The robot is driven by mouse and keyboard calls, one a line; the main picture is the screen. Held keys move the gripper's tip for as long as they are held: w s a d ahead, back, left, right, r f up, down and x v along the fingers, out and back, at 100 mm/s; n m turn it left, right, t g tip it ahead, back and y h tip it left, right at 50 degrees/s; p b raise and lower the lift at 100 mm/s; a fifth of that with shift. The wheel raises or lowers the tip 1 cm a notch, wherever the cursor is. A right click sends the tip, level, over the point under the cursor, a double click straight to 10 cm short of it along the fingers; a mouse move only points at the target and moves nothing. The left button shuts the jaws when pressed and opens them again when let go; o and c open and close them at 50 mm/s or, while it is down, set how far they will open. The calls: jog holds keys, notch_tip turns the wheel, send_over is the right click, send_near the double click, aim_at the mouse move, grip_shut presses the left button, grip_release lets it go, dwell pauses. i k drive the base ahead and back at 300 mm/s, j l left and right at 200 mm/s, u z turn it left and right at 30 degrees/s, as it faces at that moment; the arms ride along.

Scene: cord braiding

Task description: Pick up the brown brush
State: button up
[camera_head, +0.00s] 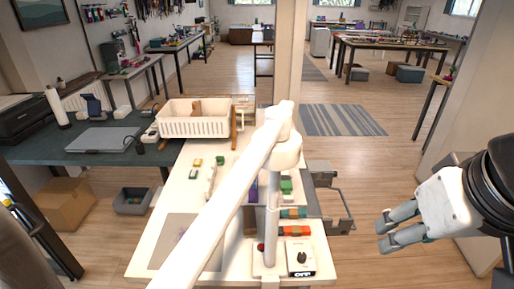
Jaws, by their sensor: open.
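I cannot make out a brown brush for certain. A small brown piece (196,108) shows inside the white slatted basket (195,127) on the table, but it is too small to identify. The white worktable (160,225) is in the lower middle, and part of its top is hidden behind a long white beam and post. My gripper (384,233) is at the right, in the air to the right of the table. It is open, its two grey fingers pointing left, with nothing between them.
The white beam (225,200) and post (271,205) stand over the table. A switch box (301,260) and orange and green pieces lie at its right front. A grey metal bracket (335,195) juts from the right edge. A dark side table (90,148) holds a laptop. Floor right of the bracket is free.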

aim_at(250, 226)
jog(key=i+l+u, duration=0.35)
jog(key=l+u, duration=0.2)
jog(key=i+l+u, duration=0.25)
jog(key=l, duration=0.2)
jog(key=l+u, duration=0.55)
jog(key=l, duration=0.8)
